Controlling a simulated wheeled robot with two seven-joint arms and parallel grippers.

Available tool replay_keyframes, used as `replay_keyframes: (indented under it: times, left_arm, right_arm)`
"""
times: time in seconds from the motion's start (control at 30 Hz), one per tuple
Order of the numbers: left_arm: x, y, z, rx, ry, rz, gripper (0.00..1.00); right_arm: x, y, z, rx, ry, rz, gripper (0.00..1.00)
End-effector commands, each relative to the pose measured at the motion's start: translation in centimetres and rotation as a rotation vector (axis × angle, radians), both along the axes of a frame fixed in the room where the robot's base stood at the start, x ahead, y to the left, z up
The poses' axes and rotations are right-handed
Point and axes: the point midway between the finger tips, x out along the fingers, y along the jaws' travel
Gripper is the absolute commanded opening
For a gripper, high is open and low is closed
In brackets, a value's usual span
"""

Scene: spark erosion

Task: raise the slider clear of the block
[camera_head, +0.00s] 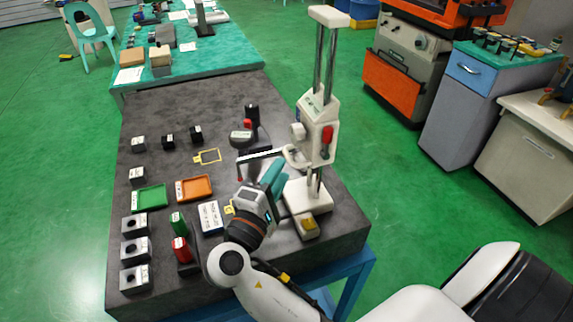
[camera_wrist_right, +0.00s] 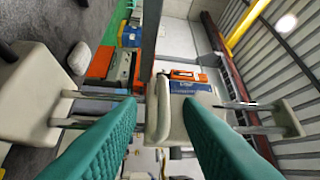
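The white slider (camera_head: 316,132) sits on the twin steel columns (camera_head: 325,62) of a height gauge, with a red part on its front. A small block with a yellow top (camera_head: 310,226) stands at the front of the gauge's white base (camera_head: 300,193). I cannot tell whether anything of the slider touches a block. My right gripper (camera_head: 276,176) is left of the columns, below the slider. In the right wrist view its teal fingers (camera_wrist_right: 160,105) are open, with the slider (camera_wrist_right: 163,112) showing between their tips. My left gripper is out of view.
The dark stone table (camera_head: 190,110) carries black and grey blocks, a green tray (camera_head: 149,198), an orange tray (camera_head: 194,188) and red and green pieces near my right arm.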

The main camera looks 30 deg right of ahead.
Motion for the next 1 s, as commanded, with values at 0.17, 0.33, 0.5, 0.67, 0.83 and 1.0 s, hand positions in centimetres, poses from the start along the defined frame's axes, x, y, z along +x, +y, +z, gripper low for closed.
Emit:
replay_keyframes:
  times: [0.17,0.33,0.5,0.67,0.83,1.0]
  left_arm:
    - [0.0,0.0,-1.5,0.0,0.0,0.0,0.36]
    - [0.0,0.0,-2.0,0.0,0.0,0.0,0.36]
    - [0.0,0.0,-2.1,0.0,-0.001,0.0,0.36]
    - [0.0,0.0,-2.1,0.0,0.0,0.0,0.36]
    - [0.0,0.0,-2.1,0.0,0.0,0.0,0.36]
    - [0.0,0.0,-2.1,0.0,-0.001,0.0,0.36]
  right_arm:
    - [-2.0,3.2,-0.8,0.004,-0.001,0.002,0.33]
    - [-3.1,5.0,-0.9,0.001,0.0,0.001,0.33]
    - [-3.5,5.7,-0.8,0.0,-0.002,-0.001,0.33]
    - [-3.6,5.7,-0.8,0.0,-0.002,-0.001,0.33]
    - [-3.5,5.7,-0.8,0.0,-0.001,0.0,0.33]
    - [-3.5,5.7,-0.8,0.0,-0.001,0.0,0.33]
